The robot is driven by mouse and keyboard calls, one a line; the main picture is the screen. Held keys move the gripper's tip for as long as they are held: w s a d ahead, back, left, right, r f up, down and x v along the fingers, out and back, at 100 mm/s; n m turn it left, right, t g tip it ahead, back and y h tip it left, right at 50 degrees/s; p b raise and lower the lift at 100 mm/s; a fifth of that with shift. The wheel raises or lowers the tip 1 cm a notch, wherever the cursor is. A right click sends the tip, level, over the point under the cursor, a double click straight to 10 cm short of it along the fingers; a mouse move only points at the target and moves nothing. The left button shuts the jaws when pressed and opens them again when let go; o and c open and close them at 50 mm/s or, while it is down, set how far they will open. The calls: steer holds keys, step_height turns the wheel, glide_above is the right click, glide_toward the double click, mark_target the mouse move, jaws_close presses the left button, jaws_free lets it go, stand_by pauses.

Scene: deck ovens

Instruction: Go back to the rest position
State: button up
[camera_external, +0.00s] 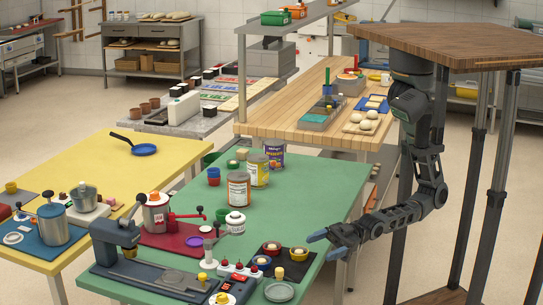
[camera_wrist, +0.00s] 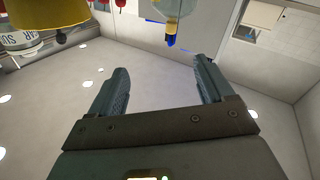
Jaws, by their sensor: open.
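My gripper (camera_external: 322,246) is at the end of my arm, which bends down from the wooden-topped stand and reaches left. Its two bluish fingers are apart, with nothing between them. In the external view they overlap the right edge of the green table (camera_external: 310,190); their height above it is hard to tell. In the wrist view my gripper (camera_wrist: 162,74) also shows open and empty, with pale surfaces and white spots behind it.
A plate (camera_external: 279,292), small pots (camera_external: 300,253) and a white jar (camera_external: 236,222) stand left of my gripper. Larger cans (camera_external: 239,189) stand farther back. A yellow object (camera_wrist: 45,12) fills the wrist view's upper left. Floor right of the green table looks clear.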

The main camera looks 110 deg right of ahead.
steer(key=s+d+r+m+g+h+p, duration=0.1)
steer(key=s+d+r+m+h+p, duration=0.1)
steer(key=s+d, duration=0.5)
steer(key=s+d+r+m+g+h+p, duration=0.1)
steer(key=s+d, duration=0.7)
steer(key=s, duration=1.1)
step_height(320, 180, up, 3)
steer(key=m+g+h, duration=0.1)
steer(key=m, duration=0.2)
steer(key=shift+s+h+p, duration=0.35)
steer(key=shift+h+p, duration=0.05)
steer(key=shift+f, duration=0.1)
